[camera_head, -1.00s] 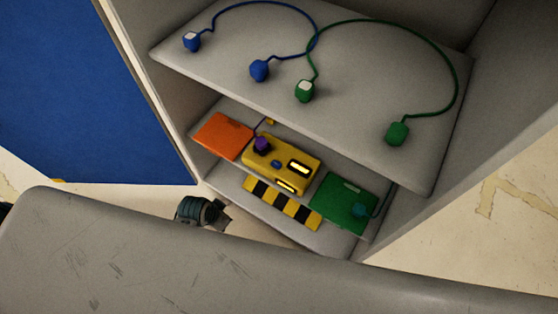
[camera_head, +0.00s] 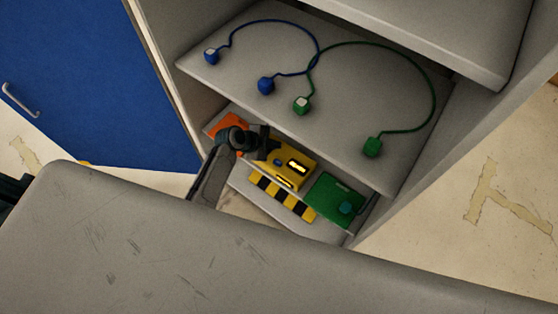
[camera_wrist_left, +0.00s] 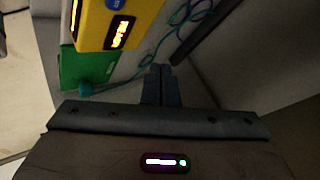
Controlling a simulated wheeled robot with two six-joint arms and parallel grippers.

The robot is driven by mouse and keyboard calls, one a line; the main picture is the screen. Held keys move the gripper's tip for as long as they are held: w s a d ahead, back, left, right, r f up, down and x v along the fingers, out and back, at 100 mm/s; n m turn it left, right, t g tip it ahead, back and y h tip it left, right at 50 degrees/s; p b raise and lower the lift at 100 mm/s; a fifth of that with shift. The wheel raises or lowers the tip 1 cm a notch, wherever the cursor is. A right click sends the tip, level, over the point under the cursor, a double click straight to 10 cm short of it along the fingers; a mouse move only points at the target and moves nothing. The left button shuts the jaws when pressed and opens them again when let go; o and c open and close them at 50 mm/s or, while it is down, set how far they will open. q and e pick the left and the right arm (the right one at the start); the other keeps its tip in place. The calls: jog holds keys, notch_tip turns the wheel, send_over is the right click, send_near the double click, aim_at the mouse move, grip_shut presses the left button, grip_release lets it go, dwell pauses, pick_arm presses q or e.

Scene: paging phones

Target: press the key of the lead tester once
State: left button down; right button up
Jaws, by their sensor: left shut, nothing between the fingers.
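The lead tester (camera_head: 297,180) is a yellow box on the lower shelf, with lit windows and a small blue key (camera_head: 278,161) on top. In the left wrist view the tester (camera_wrist_left: 135,22) is at the upper left, its blue key (camera_wrist_left: 114,3) cut by the top edge. My left gripper (camera_head: 263,139) is over the tester's left end, hiding part of it. Its fingers (camera_wrist_left: 161,85) are shut and empty, below and right of the tester in the wrist view. Contact cannot be seen. My right gripper is not in view.
An orange pad (camera_head: 228,121) lies left of the tester and a green pad (camera_head: 325,198) right of it, with a teal plug (camera_head: 345,208). The upper shelf (camera_head: 235,70) overhangs, bearing blue and green leads. A striped strip (camera_head: 283,195) lies in front.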

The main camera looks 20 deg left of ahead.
aim_at(275, 163)
pick_arm(q)
jog(key=shift+f, duration=0.1)
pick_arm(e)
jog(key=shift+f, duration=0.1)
